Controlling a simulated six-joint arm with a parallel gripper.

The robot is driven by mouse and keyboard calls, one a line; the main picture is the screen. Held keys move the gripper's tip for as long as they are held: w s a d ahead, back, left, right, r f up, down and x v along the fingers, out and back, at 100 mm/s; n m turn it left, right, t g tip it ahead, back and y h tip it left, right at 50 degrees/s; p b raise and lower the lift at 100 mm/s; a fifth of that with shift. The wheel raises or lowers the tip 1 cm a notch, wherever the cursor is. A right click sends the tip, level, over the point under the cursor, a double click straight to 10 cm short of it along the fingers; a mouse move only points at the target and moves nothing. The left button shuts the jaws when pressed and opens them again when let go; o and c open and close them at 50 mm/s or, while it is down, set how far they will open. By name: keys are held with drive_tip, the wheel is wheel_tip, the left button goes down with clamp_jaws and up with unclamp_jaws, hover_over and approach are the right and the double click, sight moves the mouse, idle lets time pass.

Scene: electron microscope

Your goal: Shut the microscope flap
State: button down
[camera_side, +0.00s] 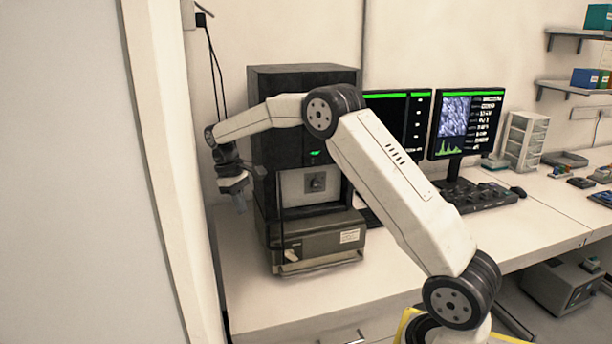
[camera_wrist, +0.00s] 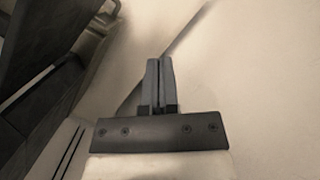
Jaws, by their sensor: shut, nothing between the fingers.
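The microscope (camera_side: 300,85) is a tall black cabinet on the bench, with a light grey chamber front (camera_side: 318,184) uncovered. Its dark flap (camera_side: 273,200) appears to stand open at the left of the chamber, seen nearly edge-on in the side view. In the wrist view a dark panel with a metal handle, which looks like the flap (camera_wrist: 45,60), fills the upper left. My gripper (camera_side: 240,204) points down to the left of the flap, apart from it as far as I can tell. In the wrist view my gripper (camera_wrist: 159,63) is shut and empty.
A grey-brown base unit (camera_side: 318,245) sits under the chamber. Monitors (camera_side: 467,122) and a keyboard (camera_side: 480,197) stand to the right. A wall or door edge (camera_side: 165,150) is close on the left, with cables (camera_side: 214,75) on the back wall. The bench front is clear.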

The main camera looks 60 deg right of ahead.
drive_tip(key=s+f, duration=0.4)
drive_tip(key=s, duration=0.1)
drive_tip(key=shift+f, duration=0.3)
drive_tip(key=shift+s, duration=0.15)
idle(0.5)
